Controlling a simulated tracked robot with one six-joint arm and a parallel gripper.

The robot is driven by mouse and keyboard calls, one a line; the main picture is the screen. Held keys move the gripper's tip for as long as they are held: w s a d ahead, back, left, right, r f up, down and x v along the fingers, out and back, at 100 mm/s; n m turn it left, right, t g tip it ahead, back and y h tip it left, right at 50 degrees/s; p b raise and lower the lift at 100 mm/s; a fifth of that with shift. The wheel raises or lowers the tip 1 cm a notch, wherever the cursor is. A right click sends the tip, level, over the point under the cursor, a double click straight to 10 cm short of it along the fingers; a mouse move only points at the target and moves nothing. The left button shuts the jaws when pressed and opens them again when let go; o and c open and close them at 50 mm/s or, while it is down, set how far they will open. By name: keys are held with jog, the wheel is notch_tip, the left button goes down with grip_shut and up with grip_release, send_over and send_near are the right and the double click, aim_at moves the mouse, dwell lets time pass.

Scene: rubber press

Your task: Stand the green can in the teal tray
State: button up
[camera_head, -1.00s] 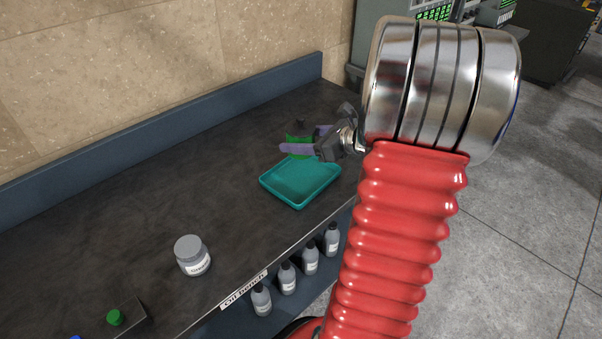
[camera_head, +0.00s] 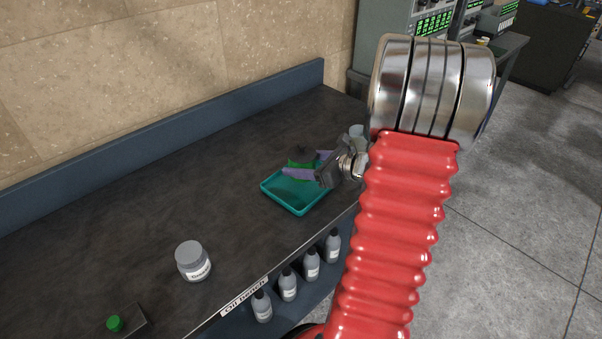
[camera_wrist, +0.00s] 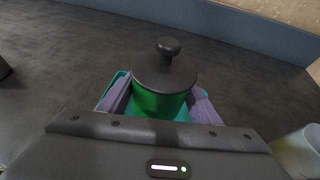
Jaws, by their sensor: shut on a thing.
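The green can (camera_head: 302,163) has a dark lid with a round knob. It stands upright between the purple fingers of my gripper (camera_head: 300,172), which is shut on it. In the wrist view the can (camera_wrist: 158,103) is in front of the gripper, with a purple finger on each side. The teal tray (camera_head: 290,205) lies on the dark bench, and the can is over its far part. The tray's edge (camera_wrist: 112,88) also shows behind the fingers in the wrist view. The can's base is hidden, so I cannot tell whether it touches the tray floor.
A pale cup (camera_wrist: 300,150) stands right of the gripper, near the bench end. A grey labelled jar (camera_head: 193,262) and a green-topped item (camera_head: 115,323) are at the near left. Several grey bottles (camera_head: 288,283) sit below the bench front. The bench left of the tray is clear.

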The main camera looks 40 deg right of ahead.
jog(key=shift+f, duration=1.8)
jog(key=shift+f, duration=0.1)
jog(key=o, duration=1.6)
jog(key=v, duration=1.2)
jog(key=shift+s, duration=0.15)
